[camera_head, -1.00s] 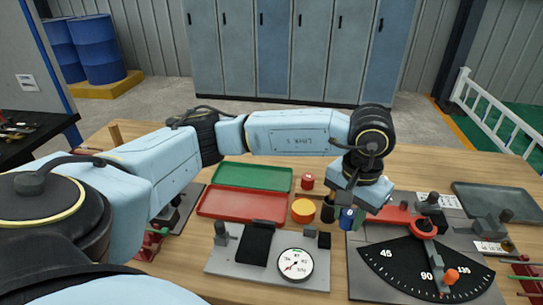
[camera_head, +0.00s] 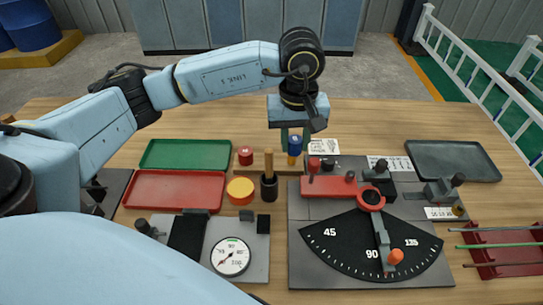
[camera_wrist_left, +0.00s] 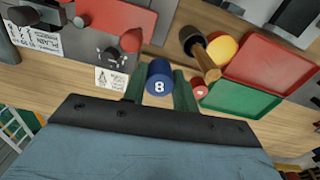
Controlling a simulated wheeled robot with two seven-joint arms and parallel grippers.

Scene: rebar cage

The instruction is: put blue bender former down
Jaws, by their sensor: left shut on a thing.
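The blue bender former (camera_head: 294,148) is a small blue cylinder. In the left wrist view it shows its end face, marked with a white 8 (camera_wrist_left: 159,80). My left gripper (camera_head: 294,137) points down and is shut on it, with green fingers on both sides (camera_wrist_left: 160,90). The former is behind the bender, near the white card (camera_head: 323,146); whether it touches the table is unclear. A red former (camera_head: 245,155) and a larger orange former (camera_head: 240,190) stand to its left. My right gripper is not in view.
A mallet (camera_head: 268,188) stands handle-up just in front of the held former. The bender with its angle dial (camera_head: 340,243) is at front right. Green (camera_head: 186,154) and red (camera_head: 150,190) trays lie left, a grey tray (camera_head: 455,160) right. The table behind is clear.

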